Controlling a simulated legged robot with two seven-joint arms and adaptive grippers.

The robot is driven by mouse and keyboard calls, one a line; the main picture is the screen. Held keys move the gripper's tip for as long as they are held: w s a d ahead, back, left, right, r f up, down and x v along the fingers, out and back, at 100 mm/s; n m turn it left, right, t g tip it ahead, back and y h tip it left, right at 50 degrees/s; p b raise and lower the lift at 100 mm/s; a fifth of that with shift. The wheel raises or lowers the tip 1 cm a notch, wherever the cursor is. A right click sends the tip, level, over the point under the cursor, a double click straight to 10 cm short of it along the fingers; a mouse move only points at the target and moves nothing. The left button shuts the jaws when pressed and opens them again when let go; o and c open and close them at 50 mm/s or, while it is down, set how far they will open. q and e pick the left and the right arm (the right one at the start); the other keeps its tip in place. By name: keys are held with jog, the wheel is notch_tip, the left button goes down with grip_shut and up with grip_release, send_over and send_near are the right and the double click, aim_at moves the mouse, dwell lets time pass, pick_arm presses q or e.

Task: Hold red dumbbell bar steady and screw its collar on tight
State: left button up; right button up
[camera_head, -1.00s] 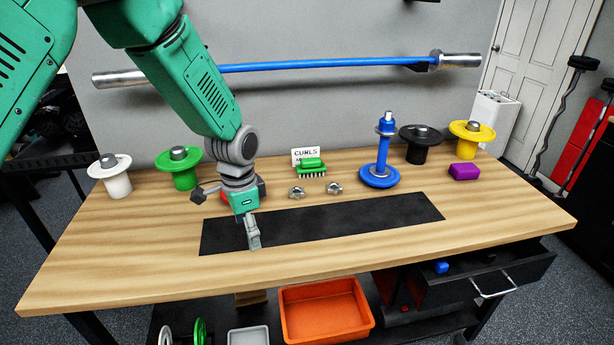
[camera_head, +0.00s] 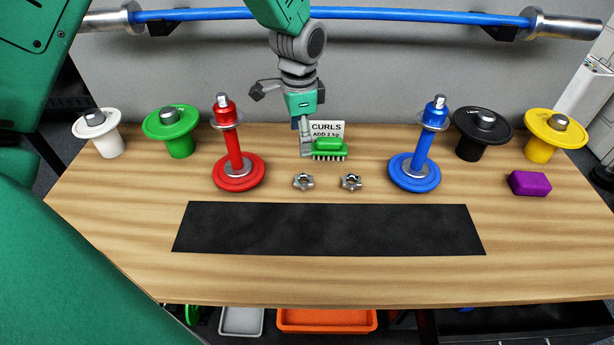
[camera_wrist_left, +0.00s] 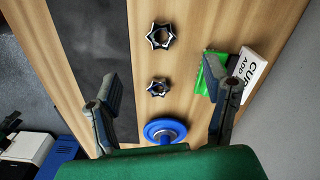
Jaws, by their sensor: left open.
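My left gripper (camera_head: 306,147) is open and empty, above the table beside the green brush (camera_head: 329,149), right of the red bar. My right gripper is not in view.
A "CURLS ADD 1 kg" sign (camera_head: 335,129) stands behind the brush. White (camera_head: 110,143), green (camera_head: 180,146), black (camera_head: 470,152) and yellow (camera_head: 540,150) plate holders stand along the back. A purple block (camera_head: 529,184) lies right. The black mat (camera_head: 330,230) is clear.

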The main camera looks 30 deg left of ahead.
pick_arm(q)
send_over(302, 184)
jog(key=f, duration=0.8)
jog(key=shift+d+f+p, duration=0.25)
jog(key=shift+d+p, duration=0.1)
jog(key=shift+a+f, duration=0.1)
jog(key=shift+a, duration=0.2)
jog(key=shift+s+a+f, duration=0.1)
jog(key=shift+f, duration=0.25)
jog(key=f, duration=0.2)
jog(key=f+p, duration=0.1)
jog(key=f, duration=0.1)
jog(key=shift+d+f, duration=0.2)
jog(key=shift+f, duration=0.05)
jog(key=shift+a, duration=0.1)
